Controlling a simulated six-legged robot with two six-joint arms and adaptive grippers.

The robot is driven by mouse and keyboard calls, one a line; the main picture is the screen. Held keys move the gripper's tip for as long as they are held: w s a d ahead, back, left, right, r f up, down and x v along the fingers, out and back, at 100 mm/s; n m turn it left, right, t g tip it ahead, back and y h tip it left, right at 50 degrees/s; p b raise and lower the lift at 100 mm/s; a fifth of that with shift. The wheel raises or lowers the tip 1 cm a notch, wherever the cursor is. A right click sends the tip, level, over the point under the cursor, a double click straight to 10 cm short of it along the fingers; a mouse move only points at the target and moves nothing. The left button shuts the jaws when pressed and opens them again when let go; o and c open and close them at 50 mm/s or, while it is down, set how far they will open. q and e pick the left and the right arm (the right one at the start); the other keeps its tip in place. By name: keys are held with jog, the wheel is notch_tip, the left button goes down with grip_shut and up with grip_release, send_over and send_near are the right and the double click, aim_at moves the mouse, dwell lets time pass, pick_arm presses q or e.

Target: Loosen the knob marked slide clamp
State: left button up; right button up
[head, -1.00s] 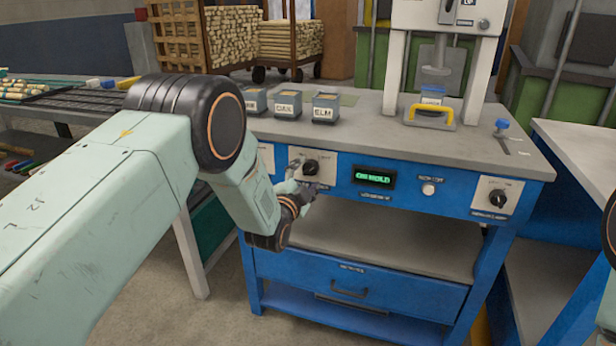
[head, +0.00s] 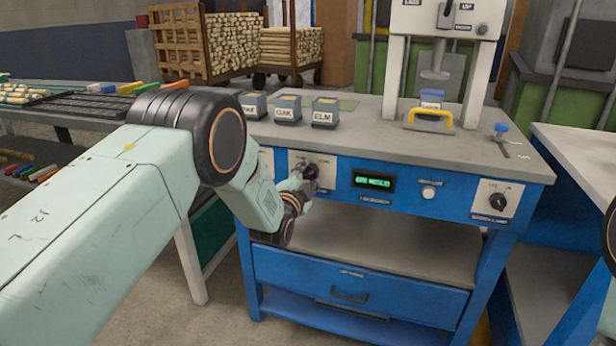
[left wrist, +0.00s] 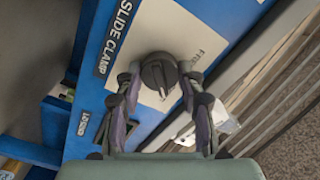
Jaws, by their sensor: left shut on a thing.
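The slide clamp knob (left wrist: 158,75) is a dark round knob with a raised ridge, on a pale plate beside a black label (left wrist: 115,35) reading SLIDE CLAMP. My left gripper (left wrist: 160,82) has its two fingers on opposite sides of the knob and is shut on it. In the head view the left gripper (head: 306,178) is at the blue bench front, covering part of the knob (head: 311,172) and its plate. The words on the plate are mostly unreadable. My right gripper is out of view.
On the blue bench (head: 400,264) a display (head: 374,181) glows green, beside a white button (head: 429,192) and another dark knob (head: 498,202). Labelled boxes (head: 287,109) and a press (head: 435,60) stand on top. A second bench (head: 578,150) is at right.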

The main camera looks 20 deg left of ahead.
pick_arm(q)
jog(key=c, duration=0.4)
jog(key=shift+n, duration=0.4)
jog(key=n, duration=0.2)
jog(key=shift+n+p, duration=0.4)
jog(key=n, duration=0.4)
jog(key=shift+n+p, duration=0.3)
jog(key=shift+p, duration=0.05)
jog(key=n, duration=0.5)
jog(key=shift+p, duration=0.35)
jog(key=n, duration=0.4)
jog(key=shift+n, duration=0.5)
